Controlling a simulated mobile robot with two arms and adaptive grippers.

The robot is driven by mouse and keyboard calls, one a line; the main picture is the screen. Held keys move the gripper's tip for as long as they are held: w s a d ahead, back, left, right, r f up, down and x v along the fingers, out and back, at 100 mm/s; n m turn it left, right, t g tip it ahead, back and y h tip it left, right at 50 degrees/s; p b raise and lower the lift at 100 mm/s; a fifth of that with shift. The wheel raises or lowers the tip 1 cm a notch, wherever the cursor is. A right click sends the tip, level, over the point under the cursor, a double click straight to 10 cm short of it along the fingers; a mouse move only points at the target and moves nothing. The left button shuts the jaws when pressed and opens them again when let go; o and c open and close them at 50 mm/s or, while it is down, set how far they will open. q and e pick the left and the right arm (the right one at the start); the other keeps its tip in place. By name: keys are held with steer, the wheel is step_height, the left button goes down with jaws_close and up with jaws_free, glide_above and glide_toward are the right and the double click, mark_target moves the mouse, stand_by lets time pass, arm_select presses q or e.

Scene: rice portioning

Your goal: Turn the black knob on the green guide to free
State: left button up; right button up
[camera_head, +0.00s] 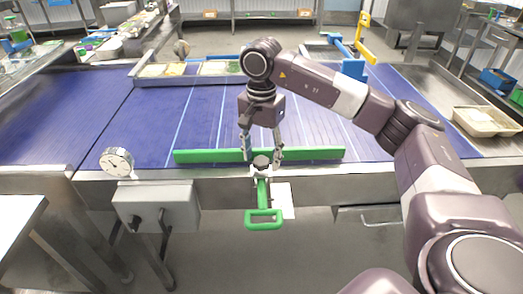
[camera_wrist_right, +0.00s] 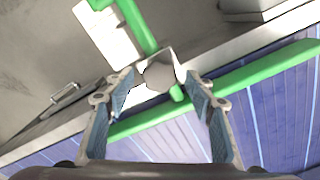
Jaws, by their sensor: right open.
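The green guide (camera_head: 210,156) is a long bar lying across the front of the blue belt. A green stem with a loop handle (camera_head: 264,226) hangs from its clamp over the front edge. The black knob (camera_head: 261,162) sits on top of this clamp; it looks dark grey and round in the right wrist view (camera_wrist_right: 160,76). My right gripper (camera_head: 263,157) points down with its fingers apart, one on each side of the knob. My left gripper is not in view.
A white sheet (camera_head: 284,200) hangs behind the handle. A beige tray (camera_head: 487,121) is at the far right. The blue belt (camera_head: 200,110) is mostly clear around the gripper.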

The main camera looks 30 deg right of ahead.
mark_target(262, 160)
step_height(262, 160, up, 12)
stand_by(0.6)
stand_by(0.5)
